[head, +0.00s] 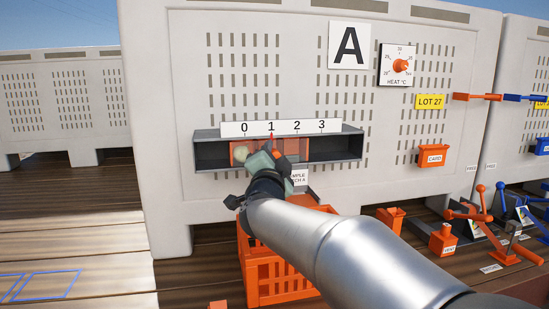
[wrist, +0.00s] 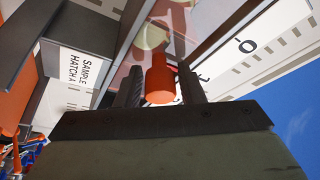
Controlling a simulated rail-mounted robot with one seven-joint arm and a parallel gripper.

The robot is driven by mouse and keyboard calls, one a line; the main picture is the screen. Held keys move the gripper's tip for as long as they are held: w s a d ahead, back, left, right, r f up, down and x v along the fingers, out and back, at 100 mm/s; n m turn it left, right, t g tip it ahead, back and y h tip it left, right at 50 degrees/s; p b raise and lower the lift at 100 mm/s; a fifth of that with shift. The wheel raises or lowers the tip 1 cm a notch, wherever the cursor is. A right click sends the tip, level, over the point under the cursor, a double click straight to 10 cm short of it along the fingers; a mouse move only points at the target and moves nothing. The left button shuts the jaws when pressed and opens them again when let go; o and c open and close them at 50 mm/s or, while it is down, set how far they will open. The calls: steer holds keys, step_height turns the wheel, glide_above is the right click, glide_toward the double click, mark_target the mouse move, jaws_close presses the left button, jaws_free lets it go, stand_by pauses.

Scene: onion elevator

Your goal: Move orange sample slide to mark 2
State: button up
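The orange sample slide (head: 292,146) is a see-through orange panel in a grey channel (head: 335,147) on the white wall. A strip marked 0 to 3 (head: 310,127) runs above it. A red pointer on the slide stands at mark 1. My gripper (head: 262,158) is in front of the slide and hides part of it. In the wrist view, my gripper's two fingers (wrist: 160,86) stand on either side of the slide's orange knob (wrist: 160,82). I cannot tell whether both fingers press on it. A pale round thing (wrist: 153,36) shows behind the panel.
An orange crate (head: 270,275) stands below the channel. A heat dial (head: 400,66) and orange card holder (head: 433,156) are on the wall to the right. Orange and blue levers (head: 478,215) stand at the lower right. The channel is empty right of the slide.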

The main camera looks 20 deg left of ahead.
steer(key=shift+s, duration=0.1)
steer(key=b+v, duration=0.5)
steer(key=v, duration=1.2)
steer(key=shift+s+d, duration=0.1)
steer(key=shift+d, duration=0.05)
steer(key=w+d+f+n+g, duration=0.1)
steer(key=d+f+n+g, duration=0.35)
steer(key=d+f, duration=0.55)
steer(key=w+d+f+n+g, duration=0.1)
steer(key=d+f+n+g, duration=0.45)
steer(key=f, duration=0.75)
steer(key=s+d+f+g+h, duration=0.2)
steer(key=s+d+f+g, duration=0.2)
steer(key=s+d, duration=0.5)
steer(key=s+d+f+m+g+h, duration=0.1)
steer(key=s+d+f+g+h, duration=0.2)
steer(key=s+d+f+g, duration=0.2)
steer(key=s+d+f, duration=0.3)
steer(key=d, duration=0.3)
steer(key=shift+s+m, duration=0.3)
steer(key=shift+s, duration=0.1)
